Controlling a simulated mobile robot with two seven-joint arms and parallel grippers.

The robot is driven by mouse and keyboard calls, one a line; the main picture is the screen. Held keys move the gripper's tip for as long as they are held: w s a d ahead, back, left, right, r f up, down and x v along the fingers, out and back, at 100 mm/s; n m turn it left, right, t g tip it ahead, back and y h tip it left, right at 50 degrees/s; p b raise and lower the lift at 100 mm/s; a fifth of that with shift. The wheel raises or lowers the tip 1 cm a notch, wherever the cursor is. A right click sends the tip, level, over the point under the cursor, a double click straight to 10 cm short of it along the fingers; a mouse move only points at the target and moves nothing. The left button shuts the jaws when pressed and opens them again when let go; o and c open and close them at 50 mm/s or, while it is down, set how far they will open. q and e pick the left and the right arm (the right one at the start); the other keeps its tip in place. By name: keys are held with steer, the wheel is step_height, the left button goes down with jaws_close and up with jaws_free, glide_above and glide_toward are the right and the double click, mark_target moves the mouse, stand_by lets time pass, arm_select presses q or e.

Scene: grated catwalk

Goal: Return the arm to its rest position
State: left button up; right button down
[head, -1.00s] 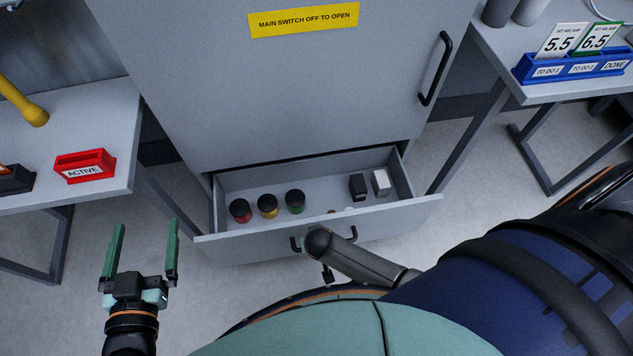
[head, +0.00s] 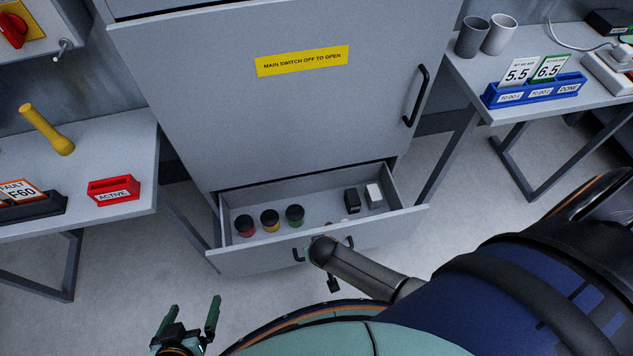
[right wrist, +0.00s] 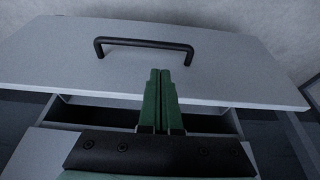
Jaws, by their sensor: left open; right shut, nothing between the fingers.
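My left gripper (head: 189,314) is open and empty at the bottom edge of the head view, over the floor, with its green fingers apart. My right arm (head: 365,270) reaches from the lower right towards the front of the open drawer (head: 240,262). Its wrist end covers part of the drawer's black handle, and the fingers are hidden in the head view. In the right wrist view my right gripper (right wrist: 160,75) is shut and empty, its green fingers together. The handle (right wrist: 143,42) shows just beyond the fingertips; whether they touch it I cannot tell.
The open drawer holds red, yellow and green-banded jars (head: 270,220), a black box (head: 352,199) and a white box (head: 373,195). The grey cabinet (head: 260,120) stands above. Tables flank it, with a red ACTIVE holder (head: 114,190) left and a blue card rack (head: 535,90) right.

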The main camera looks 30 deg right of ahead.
arm_select(q)
steer(key=shift+r, duration=0.2)
arm_select(e)
steer(key=shift+r, duration=0.2)
arm_select(q)
steer(key=s+a+r+p, duration=0.1)
steer(key=a+r+p, duration=0.2)
steer(key=r+p, duration=0.6)
steer(key=p, duration=0.4)
steer(key=shift+s+a+r+n+y, duration=0.25)
steer(key=shift+s+a+n+y, duration=0.15)
arm_select(e)
steer(key=s+r+n+t+y, duration=0.1)
steer(key=s+r+n+t, duration=0.1)
steer(key=r, duration=1.2)
steer(key=s+r+n+t+y, duration=0.2)
steer(key=s+r+n+t, duration=0.1)
steer(key=r, duration=1.1)
steer(key=shift+s+a+t, duration=0.3)
steer(key=shift+s+a, duration=0.1)
steer(key=shift+s, duration=0.4)
arm_select(q)
steer(key=shift+s+d, duration=0.1)
arm_select(e)
steer(key=shift+s+d, duration=0.1)
